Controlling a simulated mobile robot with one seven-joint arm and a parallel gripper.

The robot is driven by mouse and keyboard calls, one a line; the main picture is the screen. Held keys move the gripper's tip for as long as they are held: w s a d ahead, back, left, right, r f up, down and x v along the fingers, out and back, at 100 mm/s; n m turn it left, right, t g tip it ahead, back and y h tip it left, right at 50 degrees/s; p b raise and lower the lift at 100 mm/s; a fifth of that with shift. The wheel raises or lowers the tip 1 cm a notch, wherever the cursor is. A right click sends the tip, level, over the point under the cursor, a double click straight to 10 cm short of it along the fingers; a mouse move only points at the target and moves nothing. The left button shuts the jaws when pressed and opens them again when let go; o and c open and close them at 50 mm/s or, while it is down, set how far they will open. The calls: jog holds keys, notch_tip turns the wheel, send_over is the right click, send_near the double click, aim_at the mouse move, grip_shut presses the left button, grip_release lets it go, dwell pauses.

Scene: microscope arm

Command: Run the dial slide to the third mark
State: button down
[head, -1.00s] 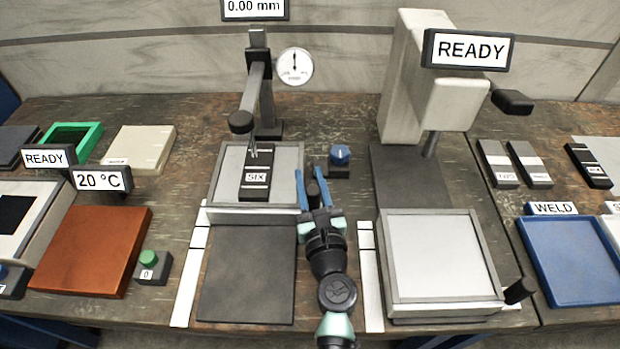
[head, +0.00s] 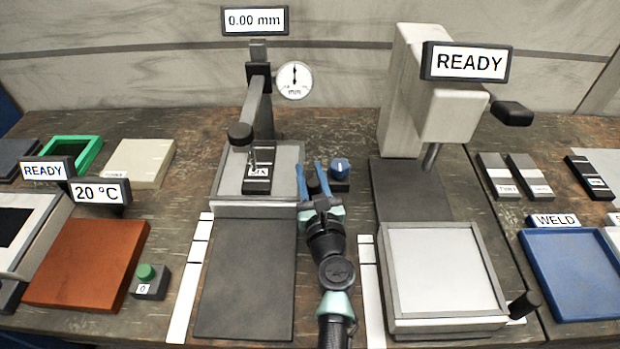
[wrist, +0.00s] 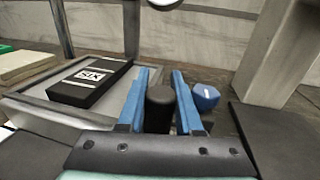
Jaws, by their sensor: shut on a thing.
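The dial slide (head: 222,185) is a grey framed tray under the dial stand, carrying a black block labelled SIX (head: 258,181); the block also shows in the wrist view (wrist: 92,80). The slide sits at the far end of its dark base (head: 246,285). A white strip with dark cross lines (head: 185,290) runs along the base's left side. My gripper (head: 312,178) is shut on the black upright knob (wrist: 160,106) at the slide's right side, a blue finger on each side of it. The dial stand's probe (head: 240,135) hangs over the block. The dial (head: 294,78) sign reads 0.00 mm.
A blue knob on a small dark box (head: 340,168) stands close right of my fingers. The microscope (head: 410,110), with its READY sign and framed stage (head: 445,270), stands to the right. A green button box (head: 148,280) and brown plate are at left.

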jog(key=c, duration=1)
grip_release()
jog(key=shift+w+r, duration=0.1)
jog(key=shift+r, duration=0.1)
jog(key=o, duration=0.4)
jog(key=shift+w+f, duration=0.15)
jog(key=s+d, duration=0.1)
jog(key=s, duration=0.7)
jog(key=s+d, duration=0.1)
jog(key=s, duration=0.4)
jog(key=shift+d+p, duration=0.3)
jog(key=shift+p, duration=0.1)
